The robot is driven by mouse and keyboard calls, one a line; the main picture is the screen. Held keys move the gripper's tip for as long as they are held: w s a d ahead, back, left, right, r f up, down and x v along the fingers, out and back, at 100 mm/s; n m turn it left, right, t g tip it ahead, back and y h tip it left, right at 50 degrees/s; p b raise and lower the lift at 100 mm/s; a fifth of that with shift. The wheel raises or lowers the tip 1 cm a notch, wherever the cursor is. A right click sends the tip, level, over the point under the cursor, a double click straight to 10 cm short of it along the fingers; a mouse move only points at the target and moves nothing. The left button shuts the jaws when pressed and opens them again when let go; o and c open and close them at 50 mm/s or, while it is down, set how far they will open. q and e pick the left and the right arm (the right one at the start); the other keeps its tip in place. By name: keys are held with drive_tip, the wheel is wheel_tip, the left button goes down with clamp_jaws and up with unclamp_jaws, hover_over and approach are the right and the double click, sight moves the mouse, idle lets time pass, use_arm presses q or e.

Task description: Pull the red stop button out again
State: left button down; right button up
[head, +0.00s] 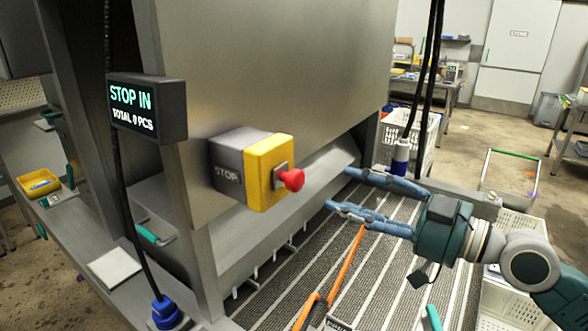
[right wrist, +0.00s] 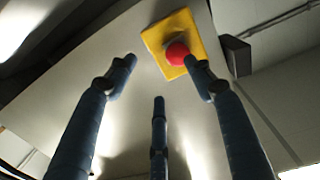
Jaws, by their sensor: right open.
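The red stop button (head: 292,180) sticks out from the yellow face (head: 268,173) of a grey box marked STOP, fixed to a steel housing. A small display (head: 147,107) beside it reads STOP IN, TOTAL 0 PCS. My right gripper (head: 338,190) is open and empty, to the right of the button and apart from it in the head view, its fingers pointing left. In the right wrist view the red button (right wrist: 177,53) appears beyond the fingertips, close to the right finger's tip; whether they touch I cannot tell. My left gripper is not in view.
The steel housing (head: 270,75) stands behind the button box. A striped slatted surface (head: 385,270) lies below my right gripper, with an orange-handled tool (head: 346,262) on it. Black cables hang at the left and upper right. White crates (head: 411,135) stand at the back right.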

sight(300, 179)
drive_tip(key=shift+n+g+y, duration=0.3)
drive_tip(key=shift+g+y, duration=0.1)
drive_tip(key=a+p, duration=0.1)
drive_tip(key=a+r+p, duration=0.1)
drive_tip(key=a, duration=0.1)
drive_tip(key=a+r+p, duration=0.1)
drive_tip(key=a, duration=0.1)
drive_tip(key=shift+w+r+p, duration=0.15)
drive_tip(key=shift+r+p, duration=0.05)
drive_tip(key=shift+p, duration=0.2)
drive_tip(key=p+x, duration=0.1)
drive_tip(key=x, duration=0.2)
drive_tip(key=p+x, duration=0.1)
drive_tip(key=x, duration=0.1)
drive_tip(key=shift+w+a+f+p, duration=0.2)
drive_tip(key=shift+w+f+p, duration=0.05)
drive_tip(key=shift+f+p, duration=0.1)
drive_tip(key=shift+w+a+f, duration=0.1)
drive_tip(key=shift+w+a, duration=0.1)
drive_tip(key=shift+a, duration=0.1)
